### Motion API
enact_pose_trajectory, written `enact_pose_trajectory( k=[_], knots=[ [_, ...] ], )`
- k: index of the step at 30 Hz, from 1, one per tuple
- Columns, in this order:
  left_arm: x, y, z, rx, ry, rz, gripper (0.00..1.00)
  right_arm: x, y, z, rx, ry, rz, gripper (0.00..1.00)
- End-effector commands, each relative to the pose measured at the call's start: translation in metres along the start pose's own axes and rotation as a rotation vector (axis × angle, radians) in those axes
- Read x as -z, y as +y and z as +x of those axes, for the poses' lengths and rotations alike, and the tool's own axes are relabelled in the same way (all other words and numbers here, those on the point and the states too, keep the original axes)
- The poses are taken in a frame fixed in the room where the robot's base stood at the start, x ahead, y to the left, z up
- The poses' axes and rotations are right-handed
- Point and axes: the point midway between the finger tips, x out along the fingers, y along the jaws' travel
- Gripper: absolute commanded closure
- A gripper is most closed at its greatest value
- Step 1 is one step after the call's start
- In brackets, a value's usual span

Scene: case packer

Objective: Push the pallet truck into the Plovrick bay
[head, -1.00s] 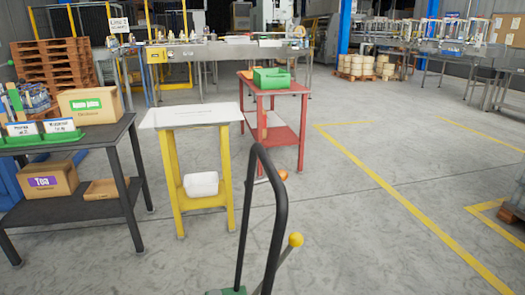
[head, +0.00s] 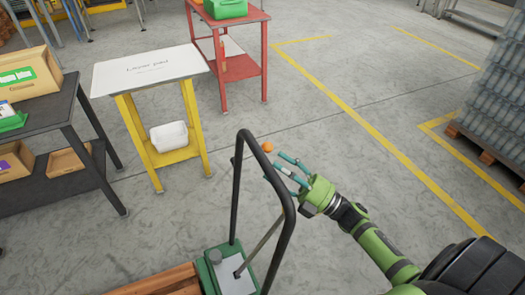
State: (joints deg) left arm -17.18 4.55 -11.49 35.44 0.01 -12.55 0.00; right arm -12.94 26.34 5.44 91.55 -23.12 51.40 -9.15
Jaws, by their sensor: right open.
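The pallet truck (head: 222,270) stands at the bottom centre of the head view, with a green body and a tall black loop handle (head: 237,187). Brown wooden boards (head: 165,283) show at the truck's lower left. My right gripper (head: 279,162) is open, its teal fingers at the right upright of the handle; I cannot tell if they touch it. My left gripper is out of view. No sign naming the Plovrick bay shows; yellow floor lines (head: 375,133) mark out areas at the right.
A yellow stand (head: 193,110) with a white top is ahead left, with a dark table (head: 62,187) left of it. A red table (head: 240,68) stands behind. Wrapped goods (head: 500,95) on a pallet stand at the right. The floor between is clear.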

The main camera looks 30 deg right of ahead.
Motion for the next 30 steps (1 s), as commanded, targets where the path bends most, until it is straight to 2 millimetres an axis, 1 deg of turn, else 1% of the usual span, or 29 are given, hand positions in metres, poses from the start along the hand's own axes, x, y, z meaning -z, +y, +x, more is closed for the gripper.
enact_pose_trajectory(
  k=[1,3,7,11,18,19,20,21,23,24,30],
  knots=[
    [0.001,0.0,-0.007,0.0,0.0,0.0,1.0,0.001,0.004,0.011,-0.004,0.002,0.0,0.39],
    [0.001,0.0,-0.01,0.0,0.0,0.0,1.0,0.001,0.003,0.022,-0.003,0.0,0.001,0.39],
    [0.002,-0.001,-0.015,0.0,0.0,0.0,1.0,0.001,0.002,0.036,-0.002,-0.001,0.002,0.39],
    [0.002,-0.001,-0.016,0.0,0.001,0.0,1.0,-0.001,0.001,0.043,-0.001,-0.003,0.003,0.39],
    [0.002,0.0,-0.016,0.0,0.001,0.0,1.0,-0.001,-0.001,0.043,-0.001,-0.004,0.003,0.39],
    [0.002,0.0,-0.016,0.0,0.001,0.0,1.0,-0.001,-0.001,0.043,-0.001,-0.004,0.003,0.43],
    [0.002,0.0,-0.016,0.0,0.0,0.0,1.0,-0.001,-0.001,0.043,-0.001,-0.004,0.003,0.55],
    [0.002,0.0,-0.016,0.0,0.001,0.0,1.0,-0.001,-0.001,0.043,-0.001,-0.003,0.003,0.71],
    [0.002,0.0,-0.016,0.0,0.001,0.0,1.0,-0.001,-0.001,0.043,-0.001,-0.003,0.003,0.95],
    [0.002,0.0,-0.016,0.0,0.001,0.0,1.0,-0.001,-0.001,0.043,-0.001,-0.003,0.003,1.0],
    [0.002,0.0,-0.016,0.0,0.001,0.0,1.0,0.0,-0.001,0.043,-0.001,-0.003,0.004,1.0]
  ],
)
